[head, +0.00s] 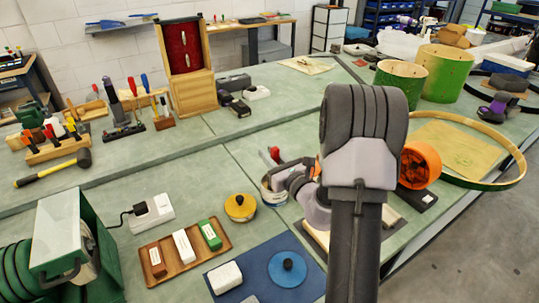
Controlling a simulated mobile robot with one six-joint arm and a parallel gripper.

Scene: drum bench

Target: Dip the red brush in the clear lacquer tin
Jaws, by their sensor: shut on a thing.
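A pale tin (274,198) with a label stands on the green bench near the centre, partly behind my arm. The label is too small to read, so I cannot tell whether it is the clear lacquer. My gripper (278,174) is over the tin's mouth, shut on the red brush (273,154). The brush's red handle end shows above the fingers. Its bristles are hidden by the gripper and the tin's rim, so I cannot tell how deep they reach.
A yellow lid (240,207) lies left of the tin. A blue lid (288,270) and a white block (225,278) are on a blue mat (255,287). A wooden tray (166,273) holds coloured blocks. An orange round tool (420,164) stands right of my arm. The bench behind the tin is clear.

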